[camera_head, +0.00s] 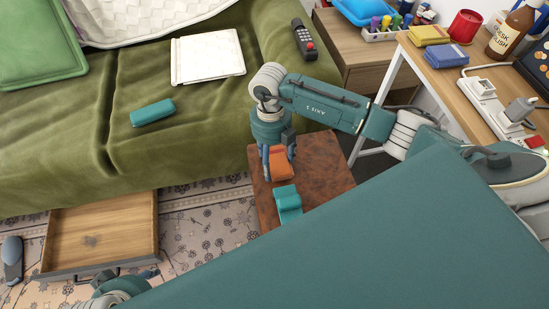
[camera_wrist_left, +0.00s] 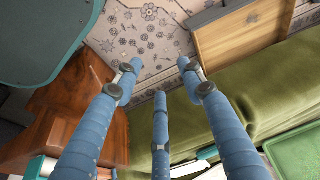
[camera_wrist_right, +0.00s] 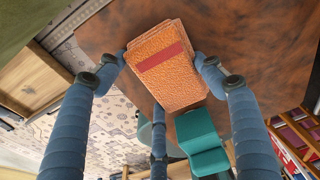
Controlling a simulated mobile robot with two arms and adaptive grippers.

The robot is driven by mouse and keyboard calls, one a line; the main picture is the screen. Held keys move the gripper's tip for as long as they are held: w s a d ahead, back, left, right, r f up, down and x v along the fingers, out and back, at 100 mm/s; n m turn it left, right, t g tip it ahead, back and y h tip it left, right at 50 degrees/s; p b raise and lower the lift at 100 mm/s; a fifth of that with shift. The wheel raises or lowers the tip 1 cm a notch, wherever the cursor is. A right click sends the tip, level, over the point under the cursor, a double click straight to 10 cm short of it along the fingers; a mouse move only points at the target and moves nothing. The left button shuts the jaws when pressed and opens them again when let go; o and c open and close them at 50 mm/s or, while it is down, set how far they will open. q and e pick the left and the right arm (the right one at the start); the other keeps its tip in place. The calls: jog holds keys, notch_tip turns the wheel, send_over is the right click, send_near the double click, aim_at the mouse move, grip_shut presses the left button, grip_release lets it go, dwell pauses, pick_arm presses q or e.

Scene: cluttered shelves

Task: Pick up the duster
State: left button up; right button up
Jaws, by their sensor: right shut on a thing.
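The duster (camera_head: 281,163) is an orange folded cloth above the small brown wooden table. In the right wrist view the duster (camera_wrist_right: 165,72) shows a dark red band across it. My right gripper (camera_head: 278,152) points down and is shut on the duster, with fingers on either side of it in the right wrist view (camera_wrist_right: 163,62). Whether the duster touches the tabletop is hard to tell. My left gripper (camera_head: 140,277) is low at the bottom left, by the open drawer. Its fingers are spread and empty in the left wrist view (camera_wrist_left: 160,72).
A teal block-like object (camera_head: 288,203) stands close beside the duster on the brown table (camera_head: 325,165). An open wooden drawer (camera_head: 105,230) juts out below the green sofa (camera_head: 205,120). A cluttered desk (camera_head: 465,85) stands at the right.

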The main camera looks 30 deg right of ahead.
aim_at(273, 160)
jog(key=shift+r, duration=0.4)
pick_arm(q)
notch_tip(273, 160, down, 13)
jog(key=p, duration=0.3)
jog(key=shift+d+g+p, duration=0.15)
jog(key=shift+g+p, duration=0.15)
pick_arm(e)
notch_tip(273, 160, up, 19)
pick_arm(q)
jog(key=shift+w+f, duration=0.1)
jog(key=shift+w, duration=0.05)
